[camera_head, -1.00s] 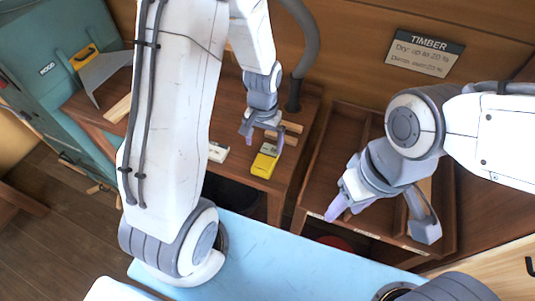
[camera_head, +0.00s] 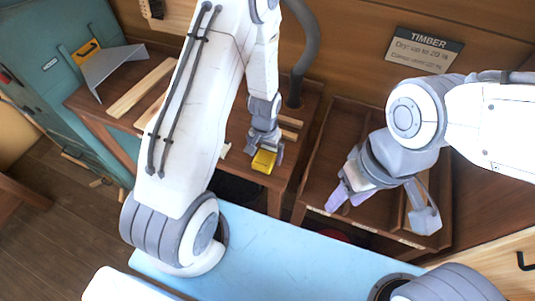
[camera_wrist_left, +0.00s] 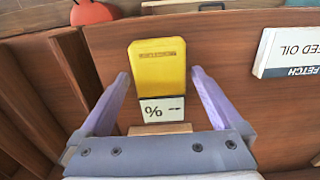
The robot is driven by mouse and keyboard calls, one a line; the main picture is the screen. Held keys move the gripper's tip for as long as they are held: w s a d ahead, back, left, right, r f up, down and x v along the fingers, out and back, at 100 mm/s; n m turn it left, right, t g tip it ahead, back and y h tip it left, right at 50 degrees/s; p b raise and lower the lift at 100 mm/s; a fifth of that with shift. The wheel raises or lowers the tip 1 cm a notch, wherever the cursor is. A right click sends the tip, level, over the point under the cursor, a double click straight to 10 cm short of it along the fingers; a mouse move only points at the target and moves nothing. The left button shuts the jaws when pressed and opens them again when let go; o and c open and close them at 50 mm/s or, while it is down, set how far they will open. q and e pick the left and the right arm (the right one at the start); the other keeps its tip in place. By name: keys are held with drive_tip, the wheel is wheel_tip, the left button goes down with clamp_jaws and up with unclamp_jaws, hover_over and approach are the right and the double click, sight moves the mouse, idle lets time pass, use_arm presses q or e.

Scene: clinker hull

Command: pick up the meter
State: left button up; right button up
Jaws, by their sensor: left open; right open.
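The meter (camera_head: 263,161) is a small yellow block on the brown wooden bench. In the left wrist view the meter (camera_wrist_left: 160,70) shows a yellow body and a white display reading "% --". My left gripper (camera_head: 265,152) is open over it; in the wrist view its two purple fingers (camera_wrist_left: 161,97) lie on either side of the meter's lower part, with gaps showing. Whether the fingers touch the bench is unclear. My right gripper (camera_head: 345,203) is open and empty above the front of the wooden tray.
A wooden tray with compartments (camera_head: 322,160) stands right of the bench. Wood strips (camera_head: 140,88) and a grey angled sheet (camera_head: 112,68) lie at left.

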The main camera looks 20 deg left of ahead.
use_arm(q)
drive_tip(key=c, duration=1.4)
drive_tip(key=shift+r, duration=0.1)
